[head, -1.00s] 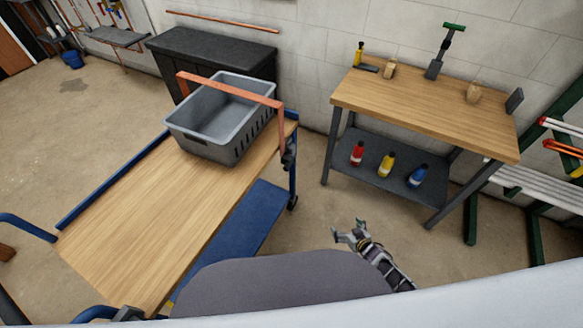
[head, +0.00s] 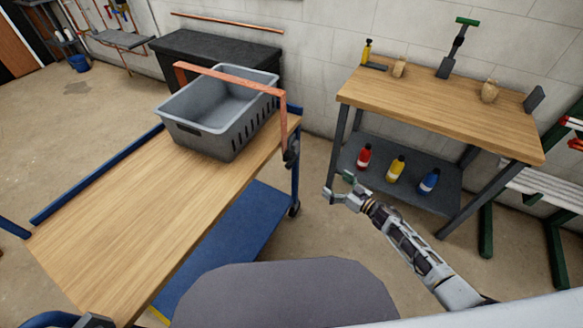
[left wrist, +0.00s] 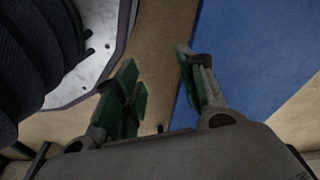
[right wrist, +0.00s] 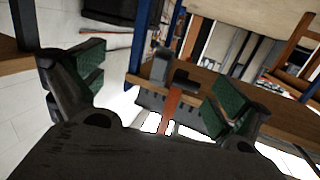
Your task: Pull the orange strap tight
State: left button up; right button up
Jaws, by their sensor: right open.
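The orange strap (head: 230,84) runs over the grey crate (head: 205,138) on the cart's wooden top and down the cart's right side to a dark buckle (head: 291,153). In the right wrist view the dark buckle (right wrist: 162,66) and a short orange strap end (right wrist: 171,106) show between the fingers, farther off. My right gripper (head: 345,192) is open and empty, to the right of and below the buckle, apart from it. My left gripper (left wrist: 160,88) is open and empty above the floor beside the cart's blue lower shelf (left wrist: 245,60); the head view does not show it.
The cart's wooden top (head: 130,225) is bare in front of the crate. A workbench (head: 440,110) stands at the right, with red, yellow and blue bottles on its lower shelf (head: 350,172). A black chest (head: 215,52) stands behind the cart. Floor is free between cart and bench.

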pick_arm(q)
jog(key=shift+w+d+b, duration=0.2)
jog(key=shift+w+b, duration=0.6)
jog(key=shift+b, duration=0.45)
jog(key=shift+w+d+b, duration=0.2)
jog(key=shift+w+b, duration=0.55)
jog(key=shift+b, duration=0.45)
pick_arm(e)
jog(key=a+r+n+g+y, duration=0.3)
jog(key=a+r+n+y, duration=0.1)
jog(key=a+r, duration=0.1)
jog(key=shift+s+r+y, duration=0.2)
jog(key=shift+r+y, duration=0.1)
jog(key=shift+r, duration=0.1)
pick_arm(q)
jog(key=shift+w+r, duration=0.1)
jog(key=shift+r, duration=0.05)
pick_arm(e)
jog(key=shift+w+a, duration=0.1)
jog(key=shift+a, duration=0.05)
